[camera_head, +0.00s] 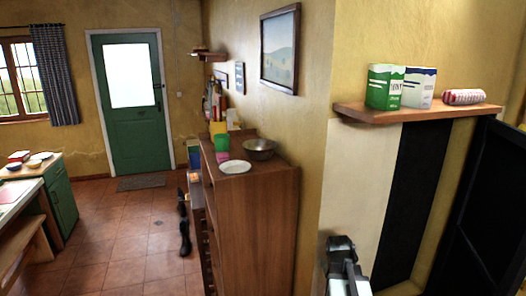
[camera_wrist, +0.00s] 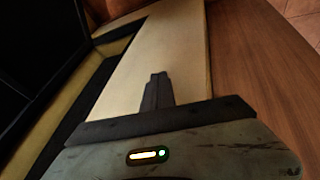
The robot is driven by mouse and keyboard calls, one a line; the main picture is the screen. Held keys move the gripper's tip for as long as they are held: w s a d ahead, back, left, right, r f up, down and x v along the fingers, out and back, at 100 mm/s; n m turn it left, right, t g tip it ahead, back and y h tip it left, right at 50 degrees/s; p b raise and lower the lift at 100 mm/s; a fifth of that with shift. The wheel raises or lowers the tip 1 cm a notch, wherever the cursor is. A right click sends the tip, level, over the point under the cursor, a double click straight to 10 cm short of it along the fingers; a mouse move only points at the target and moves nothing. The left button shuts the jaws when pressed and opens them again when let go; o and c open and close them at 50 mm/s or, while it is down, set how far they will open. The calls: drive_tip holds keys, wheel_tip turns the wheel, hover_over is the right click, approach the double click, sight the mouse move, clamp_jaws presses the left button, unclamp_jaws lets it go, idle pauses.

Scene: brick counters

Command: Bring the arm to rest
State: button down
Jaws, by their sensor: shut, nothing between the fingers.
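My gripper (camera_wrist: 157,84) shows in the wrist view as dark fingers pressed together, with nothing between them. In front of it are a pale wall face and the brown side of a wooden cabinet. In the head view, part of my arm (camera_head: 345,268) shows at the bottom, right of the wall corner and below the shelf. The fingertips cannot be made out there.
A wooden wall shelf (camera_head: 415,112) holds a green carton (camera_head: 379,88), a white carton (camera_head: 419,88) and a red-and-white packet (camera_head: 463,97). A tall wooden cabinet (camera_head: 255,215) bears a metal bowl (camera_head: 259,149) and a white plate (camera_head: 235,167). Tiled floor (camera_head: 120,240) lies open to the left.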

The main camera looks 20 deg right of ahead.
drive_tip(key=w+a+f+n+y, duration=0.1)
drive_tip(key=w+a+n+y, duration=0.1)
drive_tip(key=a, duration=1.4)
drive_tip(key=s+a+f+g+y, duration=0.1)
drive_tip(key=s+a+g, duration=0.1)
drive_tip(key=s+a, duration=0.2)
drive_tip(key=s+a+f+m+g, duration=0.1)
drive_tip(key=s+a, duration=0.3)
drive_tip(key=a, duration=0.5)
drive_tip(key=shift+a+g+y, duration=0.35)
drive_tip(key=shift+g+y, duration=0.05)
drive_tip(key=shift+g, duration=0.2)
drive_tip(key=shift+r, duration=0.1)
